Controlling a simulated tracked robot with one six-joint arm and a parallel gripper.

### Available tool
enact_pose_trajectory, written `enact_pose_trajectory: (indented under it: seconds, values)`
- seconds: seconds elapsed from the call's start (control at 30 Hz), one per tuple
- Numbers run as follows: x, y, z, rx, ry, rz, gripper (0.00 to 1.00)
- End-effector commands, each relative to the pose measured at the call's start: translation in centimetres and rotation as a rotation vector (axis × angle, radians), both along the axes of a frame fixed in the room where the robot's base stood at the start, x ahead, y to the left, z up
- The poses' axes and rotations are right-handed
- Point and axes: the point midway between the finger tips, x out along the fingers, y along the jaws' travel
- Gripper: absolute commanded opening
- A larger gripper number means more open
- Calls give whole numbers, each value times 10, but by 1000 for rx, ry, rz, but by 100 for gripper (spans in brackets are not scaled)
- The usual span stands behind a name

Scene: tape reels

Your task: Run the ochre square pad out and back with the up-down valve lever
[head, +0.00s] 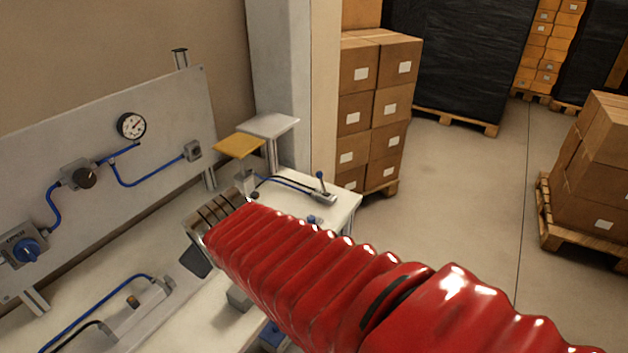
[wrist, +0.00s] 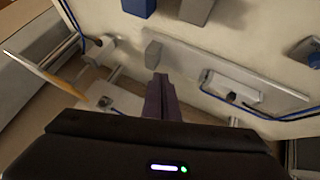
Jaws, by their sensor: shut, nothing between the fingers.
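In the wrist view the pad (wrist: 40,72) shows almost edge-on at the left. I cannot make out the lever in the wrist view. My gripper (wrist: 160,80) is shut and empty, pointing down over the bench, left of the valve in the head view. My red-sleeved arm hides part of the bench.
An upright panel (head: 180,112) behind the bench carries a gauge (head: 131,126), a black knob (head: 85,178), a blue knob (head: 28,250) and blue hoses. A cylinder-like fitting (head: 140,305) lies at the bench's front left.

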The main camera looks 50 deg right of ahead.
Motion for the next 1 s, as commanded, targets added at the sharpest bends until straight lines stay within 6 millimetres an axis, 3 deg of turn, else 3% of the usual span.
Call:
enact_pose_trajectory:
  seconds: [0.03, 0.2, 0.47, 0.77, 1.0]
  values:
    - [7, -20, -5, -46, -6, 4, 0]
    - [28, -80, -14, -224, -47, 59, 0]
    - [37, -166, -31, -492, -75, 146, 0]
    - [20, -243, -54, -782, -97, 255, 0]
    - [-13, -287, -70, -1004, -119, 309, 0]
